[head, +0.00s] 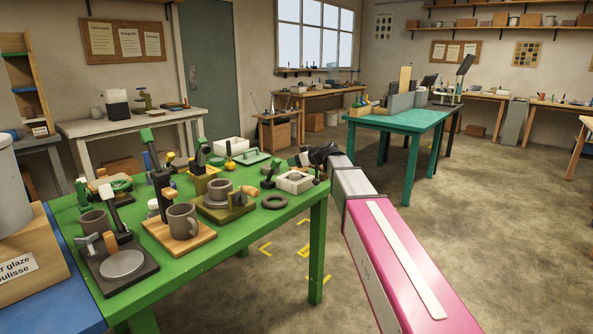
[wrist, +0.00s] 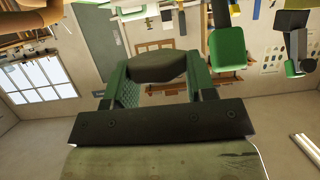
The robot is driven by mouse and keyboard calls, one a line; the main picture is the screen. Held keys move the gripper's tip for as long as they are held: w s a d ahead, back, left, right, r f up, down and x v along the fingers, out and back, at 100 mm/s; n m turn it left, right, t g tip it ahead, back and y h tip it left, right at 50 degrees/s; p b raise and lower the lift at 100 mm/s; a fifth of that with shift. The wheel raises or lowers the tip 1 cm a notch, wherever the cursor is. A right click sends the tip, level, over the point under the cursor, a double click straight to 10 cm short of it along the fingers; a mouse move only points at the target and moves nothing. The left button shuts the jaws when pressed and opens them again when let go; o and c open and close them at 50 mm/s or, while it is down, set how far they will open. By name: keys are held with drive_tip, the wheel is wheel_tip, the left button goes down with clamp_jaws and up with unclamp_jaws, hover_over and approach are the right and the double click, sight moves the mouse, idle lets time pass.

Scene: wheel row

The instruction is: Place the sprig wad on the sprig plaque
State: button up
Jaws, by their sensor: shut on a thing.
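My gripper (head: 299,160) reaches over the far right corner of the green table. In the wrist view its green-padded fingers (wrist: 157,85) are shut on a dark grey lump (wrist: 157,66), which I take as the sprig wad. The wad is held between the pads, above the tabletop. Below the gripper in the head view is a pale square block (head: 281,184) with a grey round middle; it may be the sprig plaque, but I cannot tell for sure. The wad is too small to make out in the head view.
A teal table (head: 410,121) stands beyond. Floor is clear to the right.

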sight(297, 174)
drive_tip(key=shift+f, duration=1.9)
drive_tip(key=shift+f, duration=0.1)
drive_tip(key=o, duration=0.9)
drive_tip(key=shift+o, duration=0.2)
drive_tip(key=shift+f, duration=0.1)
drive_tip(key=v, duration=1)
drive_tip(key=shift+d, duration=0.45)
